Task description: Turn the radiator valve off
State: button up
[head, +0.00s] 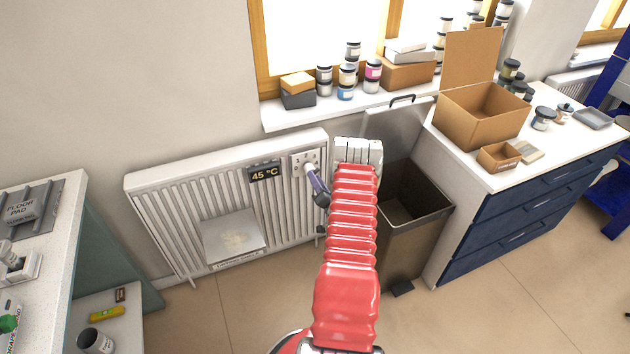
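The white ribbed radiator (150,200) hangs on the wall below the window. Near its upper right is a pale marked plate (298,158) carrying the valve's lever (318,186), which has a dark purplish grip and points down and slightly right. A black display (265,173) left of it reads 45 °C. My gripper (358,146), white at the end of my red-sleeved arm, is right of the valve and appears apart from it. Its fingertips are not clear, so I cannot tell whether it is open. My arm hides part of the area right of the radiator.
An open-lidded bin (415,220) stands right of my arm, beside a blue-drawered cabinet (500,230) with a cardboard box (483,115) on top. Jars (347,75) line the windowsill. A worktop (60,220) is at the left. Floor in front of the radiator looks clear.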

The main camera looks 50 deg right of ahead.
jog(key=shift+w+d, duration=0.15)
jog(key=shift+w, duration=0.15)
jog(key=shift+c, duration=0.2)
grip_shut()
